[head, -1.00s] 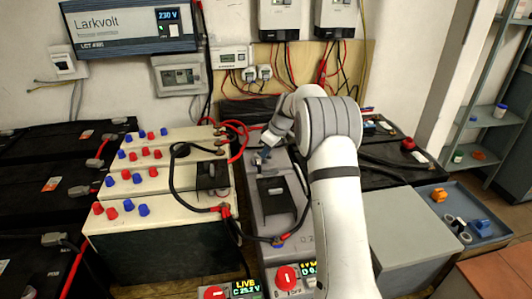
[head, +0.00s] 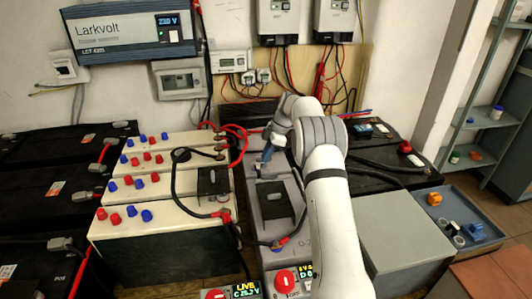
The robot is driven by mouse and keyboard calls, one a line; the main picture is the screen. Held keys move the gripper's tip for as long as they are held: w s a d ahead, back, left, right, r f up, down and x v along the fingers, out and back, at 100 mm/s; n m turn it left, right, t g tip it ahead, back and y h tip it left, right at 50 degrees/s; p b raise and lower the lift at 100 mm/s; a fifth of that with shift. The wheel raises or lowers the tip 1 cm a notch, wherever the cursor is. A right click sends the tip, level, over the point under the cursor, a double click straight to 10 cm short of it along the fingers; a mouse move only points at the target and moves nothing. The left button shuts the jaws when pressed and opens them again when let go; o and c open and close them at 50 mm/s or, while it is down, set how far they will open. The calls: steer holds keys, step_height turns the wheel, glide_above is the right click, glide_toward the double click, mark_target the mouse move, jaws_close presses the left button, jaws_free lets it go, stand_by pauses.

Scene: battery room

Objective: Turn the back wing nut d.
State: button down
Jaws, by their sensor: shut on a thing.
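The grey battery D (head: 290,218) stands in the middle, right of the cream batteries. My white arm covers the right side of the grey row.
Cream batteries (head: 165,218) with red and blue caps stand to the left, with black cables looping over them. A red cable (head: 236,140) runs close to my gripper's left. A grey box (head: 398,228) and a blue tray (head: 455,213) are on the right.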

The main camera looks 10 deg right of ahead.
stand_by(0.3)
steer(key=c, duration=1.5)
jaws_free()
steer(key=p+v, duration=0.1)
steer(key=v, duration=0.7)
steer(key=shift+f, duration=0.1)
